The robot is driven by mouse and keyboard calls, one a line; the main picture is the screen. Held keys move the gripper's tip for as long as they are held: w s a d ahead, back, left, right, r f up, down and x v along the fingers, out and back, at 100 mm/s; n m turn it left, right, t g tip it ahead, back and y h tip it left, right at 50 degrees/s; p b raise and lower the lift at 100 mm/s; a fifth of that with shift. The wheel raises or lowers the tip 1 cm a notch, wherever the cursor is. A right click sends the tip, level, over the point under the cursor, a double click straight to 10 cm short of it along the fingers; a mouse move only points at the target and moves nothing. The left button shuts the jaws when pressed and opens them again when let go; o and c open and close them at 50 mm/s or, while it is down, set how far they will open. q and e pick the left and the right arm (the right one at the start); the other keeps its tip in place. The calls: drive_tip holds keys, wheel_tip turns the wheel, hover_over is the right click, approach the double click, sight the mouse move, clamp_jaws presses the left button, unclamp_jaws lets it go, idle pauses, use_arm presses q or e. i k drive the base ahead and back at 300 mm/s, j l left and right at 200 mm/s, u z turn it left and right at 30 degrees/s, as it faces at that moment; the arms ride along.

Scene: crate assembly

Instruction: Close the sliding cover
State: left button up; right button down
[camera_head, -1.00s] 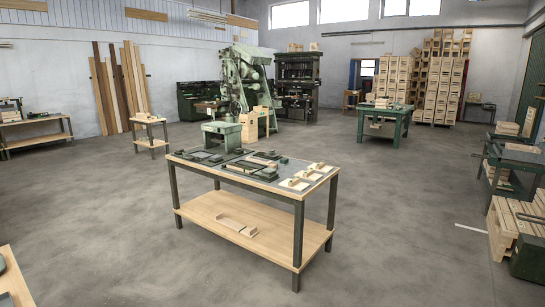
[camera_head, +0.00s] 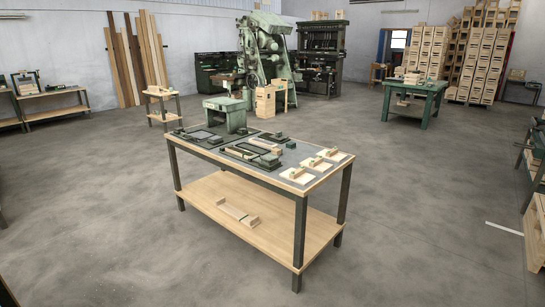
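A workbench (camera_head: 226,166) with a grey top and wooden edge stands in the middle of the head view. Dark green frames or fixtures (camera_head: 238,151) lie on its left and middle part. A pinkish wooden block (camera_head: 266,144) lies among them. Several pale plates with small wooden blocks (camera_head: 298,175) lie along its right side. I cannot tell at this distance which part is the sliding cover, or how it sits. Neither of my grippers is in view.
The bench's lower shelf (camera_head: 270,236) holds a small wooden piece (camera_head: 238,212). A small stand (camera_head: 160,94), a green machine (camera_head: 264,50), a green table (camera_head: 414,90) and stacked crates (camera_head: 432,52) stand behind. Open concrete floor (camera_head: 100,240) surrounds the bench.

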sight(278, 135)
drive_tip(key=i+u, duration=0.15)
drive_tip(key=i, duration=0.25)
drive_tip(key=i+l+u, duration=0.15)
drive_tip(key=i, duration=0.3)
drive_tip(key=i+l+u, duration=0.15)
drive_tip(key=i, duration=0.25)
drive_tip(key=i+l+u, duration=0.15)
drive_tip(key=i, duration=0.3)
